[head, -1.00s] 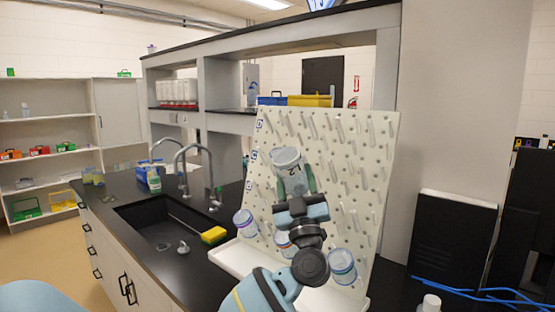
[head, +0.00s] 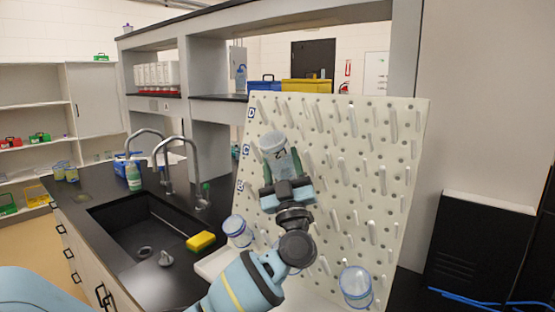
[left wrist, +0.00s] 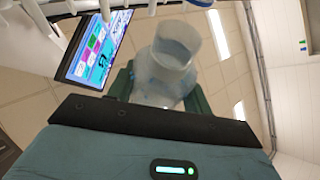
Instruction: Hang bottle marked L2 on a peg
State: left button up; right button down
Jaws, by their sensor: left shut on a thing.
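The clear bottle (head: 275,145) carries a dark mark that reads as L2. My left gripper (head: 284,168) is shut around it, with green fingers on either side. The bottle is tilted, its wide end up and to the left, in front of the white pegboard (head: 412,150) near rows C and D. I cannot tell whether it touches a peg. In the left wrist view the bottle (left wrist: 174,55) shows cloudy and clear between the fingers of the left gripper (left wrist: 160,92). My right gripper is not in view.
Two other bottles with blue rims, one at lower left (head: 237,230) and one at lower right (head: 355,284), are at the pegboard. Many pegs near the held bottle are bare.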

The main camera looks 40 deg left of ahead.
pick_arm(q)
jog(key=shift+a, duration=0.1)
jog(key=shift+r, duration=0.1)
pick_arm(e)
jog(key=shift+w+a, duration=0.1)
